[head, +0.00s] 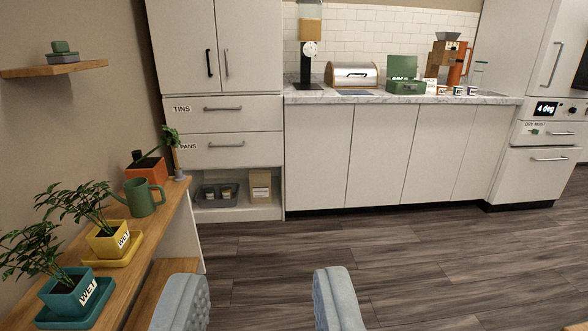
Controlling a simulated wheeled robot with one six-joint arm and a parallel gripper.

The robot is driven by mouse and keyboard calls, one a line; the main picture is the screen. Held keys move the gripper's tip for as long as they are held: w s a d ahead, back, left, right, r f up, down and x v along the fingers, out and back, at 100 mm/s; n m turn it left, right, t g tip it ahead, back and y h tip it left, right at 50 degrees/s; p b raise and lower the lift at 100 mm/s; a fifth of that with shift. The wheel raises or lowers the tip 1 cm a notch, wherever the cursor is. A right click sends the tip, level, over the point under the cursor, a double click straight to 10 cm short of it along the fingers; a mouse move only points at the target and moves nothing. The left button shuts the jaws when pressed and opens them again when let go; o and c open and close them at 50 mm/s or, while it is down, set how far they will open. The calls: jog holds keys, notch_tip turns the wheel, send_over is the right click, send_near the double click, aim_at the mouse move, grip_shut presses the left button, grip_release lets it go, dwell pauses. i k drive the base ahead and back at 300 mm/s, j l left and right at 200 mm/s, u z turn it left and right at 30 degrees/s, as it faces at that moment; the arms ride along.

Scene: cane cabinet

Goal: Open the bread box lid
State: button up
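The bread box (352,75) stands on the marble counter at the back, against the white tiled wall. My gripper (258,300) is at the bottom of the head view, with two grey padded fingers wide apart. Nothing is between them, only the wood floor shows. The gripper is far from the bread box, across open floor.
A cereal dispenser (309,45) is left of the bread box, and a green open box (404,78) is right of it. A wooden shelf with potted plants (108,238) runs along the left wall. The floor (400,265) before the white cabinets is clear.

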aim_at(347, 72)
jog(key=i+z, duration=0.25)
jog(key=i, duration=0.6)
jog(key=i+j+z, duration=0.2)
jog(key=i, duration=0.65)
jog(key=i+l+u, duration=0.15)
jog(key=i, duration=0.3)
jog(key=i+l+u, duration=0.15)
jog(key=i, duration=0.3)
jog(key=i+l+u, duration=0.1)
jog(key=i, duration=0.3)
jog(key=i+l+u, duration=0.15)
jog(key=i+l, duration=0.15)
jog(key=i, duration=0.15)
jog(key=i+l+u, duration=0.4)
jog(key=i+l, duration=0.15)
